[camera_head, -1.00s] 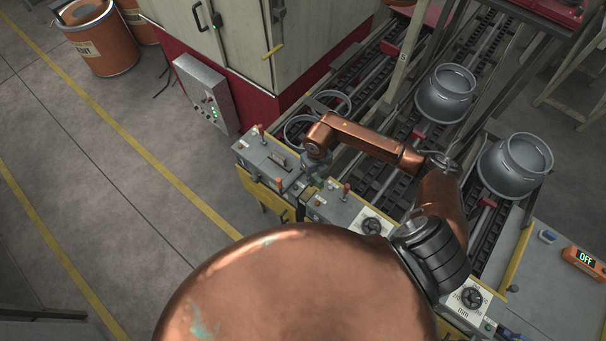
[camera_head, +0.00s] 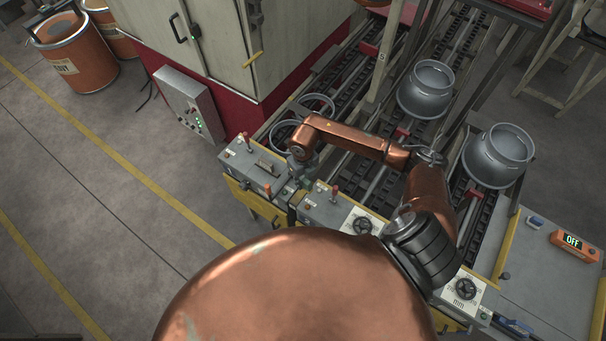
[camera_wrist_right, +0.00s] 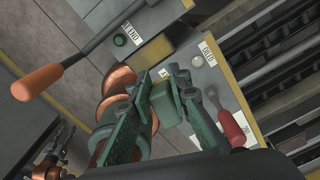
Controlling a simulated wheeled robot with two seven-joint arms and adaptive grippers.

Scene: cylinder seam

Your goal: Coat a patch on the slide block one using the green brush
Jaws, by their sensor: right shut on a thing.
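My right gripper (camera_head: 298,178) hangs over the grey consoles at the front end of the conveyor, at the end of the copper forearm. In the right wrist view its green-padded fingers (camera_wrist_right: 160,108) are shut on a small green piece (camera_wrist_right: 168,100), apparently part of the green brush; its tip is not clear. I cannot single out slide block one in either view. A small copper and dark shape at the lower left of the wrist view, possibly my left gripper (camera_wrist_right: 58,142), is too unclear to read. The left gripper does not show in the head view.
Grey consoles (camera_head: 250,165) with orange- and red-tipped levers lie close below the right gripper. Two grey pots (camera_head: 426,90) (camera_head: 497,157) stand on the conveyor. A cabinet (camera_head: 225,45) stands behind. An orange display (camera_head: 574,243) reads OFF.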

